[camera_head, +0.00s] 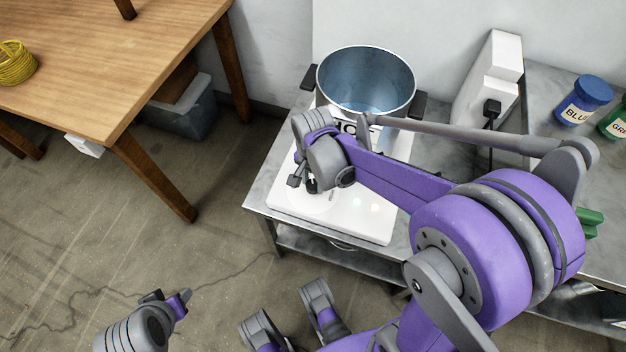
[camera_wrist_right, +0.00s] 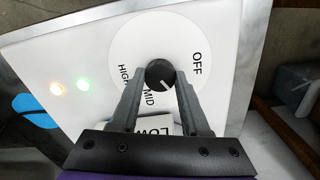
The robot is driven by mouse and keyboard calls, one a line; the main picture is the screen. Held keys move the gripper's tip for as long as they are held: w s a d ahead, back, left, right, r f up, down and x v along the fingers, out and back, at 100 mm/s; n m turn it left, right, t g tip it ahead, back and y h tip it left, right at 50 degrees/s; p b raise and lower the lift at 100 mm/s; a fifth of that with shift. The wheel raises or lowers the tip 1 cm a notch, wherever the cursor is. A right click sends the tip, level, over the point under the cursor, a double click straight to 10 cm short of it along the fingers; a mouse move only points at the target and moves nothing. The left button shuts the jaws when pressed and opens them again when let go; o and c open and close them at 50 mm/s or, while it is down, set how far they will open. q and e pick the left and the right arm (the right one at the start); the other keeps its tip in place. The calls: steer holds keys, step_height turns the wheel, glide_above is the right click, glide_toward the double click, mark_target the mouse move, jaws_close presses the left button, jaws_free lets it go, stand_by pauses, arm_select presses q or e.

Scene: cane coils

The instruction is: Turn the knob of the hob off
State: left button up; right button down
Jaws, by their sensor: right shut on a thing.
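The white hob (camera_head: 375,225) sits on a metal table, with a large metal pot (camera_head: 366,60) at its back. The knob's white mark points down and right in the right wrist view, near MID and away from OFF. An orange light and a green light glow on the hob. My right gripper (camera_wrist_right: 159,78) is shut on the knob, one finger on each side; it also shows in the head view (camera_head: 305,183). My left gripper (camera_head: 169,299) is low at the left, away from the hob; its jaws are unclear.
A wooden table (camera_head: 110,60) with a yellow coil (camera_head: 16,63) stands at the left. A blue-lidded jar (camera_head: 583,100) and a green jar (camera_head: 615,120) stand at the right. A white box (camera_head: 487,85) with a black plug is beside the pot. Open floor lies at lower left.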

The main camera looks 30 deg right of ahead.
steer(key=shift+n, duration=0.3)
steer(key=n, duration=0.5)
steer(key=shift+n+p, duration=0.3)
steer(key=shift+p, duration=0.05)
steer(key=n, duration=0.5)
steer(key=shift+n, duration=0.3)
stand_by(0.4)
steer(key=shift+c, duration=1.9)
jaws_free()
